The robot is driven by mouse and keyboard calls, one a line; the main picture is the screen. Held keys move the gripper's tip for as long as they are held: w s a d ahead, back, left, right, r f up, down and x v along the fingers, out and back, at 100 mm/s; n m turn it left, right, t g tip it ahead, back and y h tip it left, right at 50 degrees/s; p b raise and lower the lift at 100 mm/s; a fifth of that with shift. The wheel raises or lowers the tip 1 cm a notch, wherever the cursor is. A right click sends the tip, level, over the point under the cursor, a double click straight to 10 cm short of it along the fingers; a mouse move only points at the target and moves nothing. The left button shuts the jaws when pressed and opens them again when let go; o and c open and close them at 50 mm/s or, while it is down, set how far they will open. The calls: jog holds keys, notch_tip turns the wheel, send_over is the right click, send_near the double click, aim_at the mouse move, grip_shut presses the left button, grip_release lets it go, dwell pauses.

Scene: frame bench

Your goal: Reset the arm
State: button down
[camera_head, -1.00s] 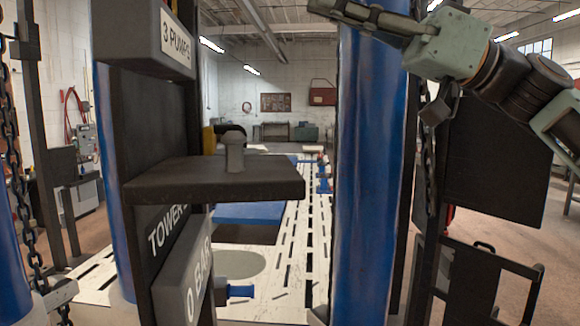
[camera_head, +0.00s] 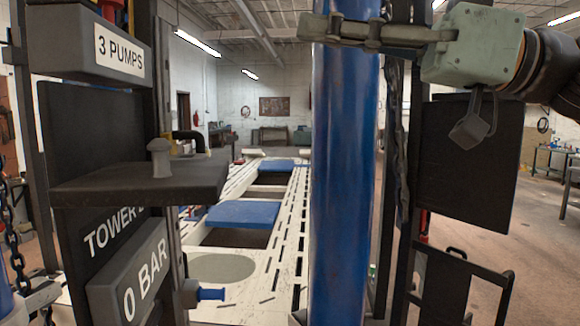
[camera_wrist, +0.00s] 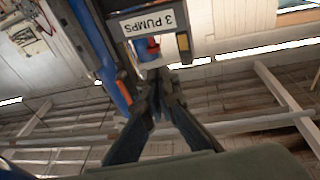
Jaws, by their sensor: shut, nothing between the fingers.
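My gripper (camera_head: 318,28) is at the top right in the head view, in front of the blue column (camera_head: 343,180). Its fingers point left and lie together, shut with nothing between them. The grey-green wrist body (camera_head: 470,45) is right of the column. In the wrist view, my gripper (camera_wrist: 160,88) shows as two dark fingers meeting below the "3 PUMPS" sign box (camera_wrist: 153,22). I cannot tell how far the fingers are from that box.
At left stands a dark tower with a "3 PUMPS" box (camera_head: 90,45), a shelf (camera_head: 130,183) with a small knob (camera_head: 161,158), and a "0 BAR" box (camera_head: 132,285). A slotted white frame bench (camera_head: 285,250) runs back between tower and column. A dark cart (camera_head: 465,290) stands lower right.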

notch_tip(320, 180, down, 24)
jog(key=a+m+t+h+p, duration=0.1)
jog(key=a+m+t+h, duration=0.1)
jog(key=m+t+h, duration=0.55)
jog(key=s+d+f+m+g+h, duration=0.1)
jog(key=d+f+m+h, duration=0.3)
jog(key=f, duration=0.7)
jog(key=s+d+f+m+g+h, duration=0.2)
jog(key=d+f+m+g+h, duration=0.2)
jog(key=d+f+h, duration=0.4)
notch_tip(320, 180, down, 4)
jog(key=shift+s+d+r+g+p, duration=0.1)
jog(key=shift+s+d+g+p, duration=0.1)
jog(key=shift+g+p, duration=0.2)
jog(key=shift+a, duration=0.15)
